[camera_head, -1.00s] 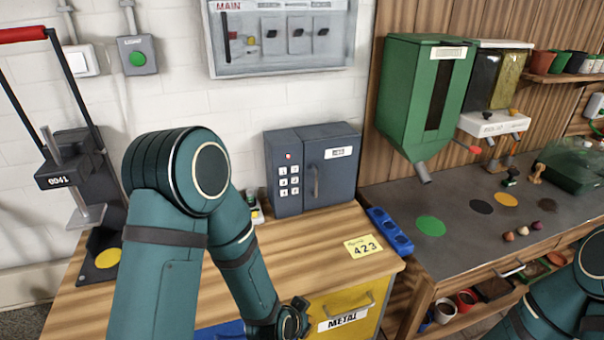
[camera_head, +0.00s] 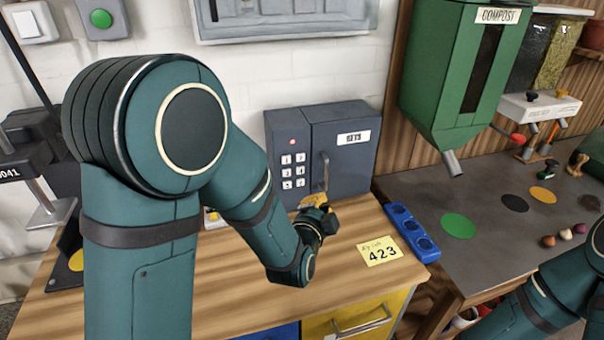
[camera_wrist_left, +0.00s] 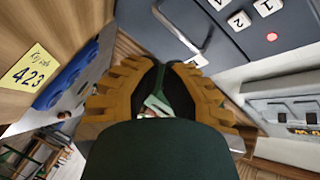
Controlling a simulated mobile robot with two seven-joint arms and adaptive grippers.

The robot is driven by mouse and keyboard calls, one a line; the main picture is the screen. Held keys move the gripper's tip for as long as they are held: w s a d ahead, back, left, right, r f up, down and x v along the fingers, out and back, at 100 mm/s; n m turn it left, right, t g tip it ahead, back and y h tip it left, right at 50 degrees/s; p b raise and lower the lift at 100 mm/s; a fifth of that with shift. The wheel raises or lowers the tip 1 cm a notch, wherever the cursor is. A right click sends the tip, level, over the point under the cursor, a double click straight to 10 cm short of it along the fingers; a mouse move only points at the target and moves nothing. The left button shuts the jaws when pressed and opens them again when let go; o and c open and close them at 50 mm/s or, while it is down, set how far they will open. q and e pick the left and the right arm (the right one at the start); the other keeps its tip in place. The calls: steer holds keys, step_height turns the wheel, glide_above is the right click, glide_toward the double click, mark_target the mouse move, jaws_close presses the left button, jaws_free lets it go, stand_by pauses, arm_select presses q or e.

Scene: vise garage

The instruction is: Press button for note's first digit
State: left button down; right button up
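The yellow note (camera_head: 380,251) lies on the wooden bench and reads 423; it also shows in the wrist view (camera_wrist_left: 28,75). The dark grey safe (camera_head: 343,158) stands against the wall. White buttons (camera_head: 293,171) in two columns are on its left front, under a red light (camera_head: 292,141). Their digits are too small to read in the head view; the wrist view shows keys near the red light (camera_wrist_left: 272,37). My left gripper (camera_head: 324,206) is in front of the safe, below its handle. Its yellow fingers (camera_wrist_left: 163,75) hold nothing visible. My right gripper is out of view.
The safe's handle (camera_head: 325,172) sticks out close to my left gripper. A blue socket strip (camera_head: 412,232) lies right of the note. A green compost dispenser (camera_head: 452,75) stands over the grey counter. The bench around the note is clear.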

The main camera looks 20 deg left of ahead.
mark_target(300, 170)
arm_select(q)
steer(key=shift+w+f, duration=0.15)
steer(key=shift+f, duration=0.05)
steer(key=shift+w+a, duration=0.1)
steer(key=shift+w+a+b, duration=0.1)
steer(key=shift+w+a, duration=0.7)
steer(key=shift+w, duration=0.4)
steer(key=shift+w+a+b, duration=0.1)
steer(key=shift+w+a, duration=0.75)
steer(key=shift+w, duration=0.35)
steer(key=shift+w+a+b, duration=0.1)
steer(key=shift+w+a, duration=0.7)
steer(key=shift+w, duration=0.4)
steer(key=c, duration=1.7)
jaws_free()
jaws_close()
